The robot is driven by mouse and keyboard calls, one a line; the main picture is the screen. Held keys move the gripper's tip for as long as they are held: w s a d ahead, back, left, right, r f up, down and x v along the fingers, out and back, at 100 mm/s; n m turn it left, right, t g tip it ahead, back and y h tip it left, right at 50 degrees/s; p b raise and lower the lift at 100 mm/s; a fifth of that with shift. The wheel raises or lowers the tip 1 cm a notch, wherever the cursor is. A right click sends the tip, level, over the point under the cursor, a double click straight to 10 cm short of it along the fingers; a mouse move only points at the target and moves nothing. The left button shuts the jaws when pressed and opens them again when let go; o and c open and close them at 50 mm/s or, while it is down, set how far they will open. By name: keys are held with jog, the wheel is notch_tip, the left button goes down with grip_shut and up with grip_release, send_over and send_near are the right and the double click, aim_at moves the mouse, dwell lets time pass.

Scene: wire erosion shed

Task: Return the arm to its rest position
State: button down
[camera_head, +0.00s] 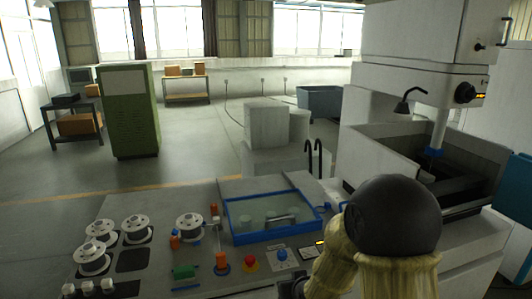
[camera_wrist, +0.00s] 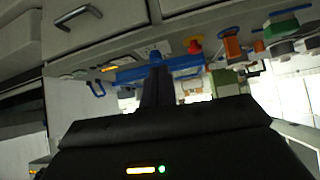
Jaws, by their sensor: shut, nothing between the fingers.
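My arm shows at the lower right of the head view, bent beside the console, with a yellowish ribbed cover and a dark round joint. It stands in front of the white machine (camera_head: 385,125). My gripper (camera_wrist: 157,75) shows in the wrist view as dark fingers close together, with nothing between them. In the wrist view the scene is upside down, with the blue-framed tray and a red button beyond the fingers. I cannot make out the fingertips in the head view.
The console (camera_head: 150,200) holds white spools (camera_head: 92,257), a blue-framed tray (camera_head: 232,228), a red button (camera_head: 250,262) and orange and green parts. A green cabinet (camera_head: 130,112) and a dark bin (camera_head: 318,102) stand behind. Open floor lies beyond the console.

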jog(key=s+d+r+m+g+h, duration=0.1)
jog(key=s+d+r+g, duration=0.1)
jog(key=s, duration=0.7)
jog(key=s+d+r+m+g+h, duration=0.1)
jog(key=s+d+g, duration=0.3)
jog(key=s, duration=0.5)
jog(key=shift+s+d+r+g, duration=0.25)
jog(key=shift+d+r+g, duration=0.15)
jog(key=shift+d, duration=0.6)
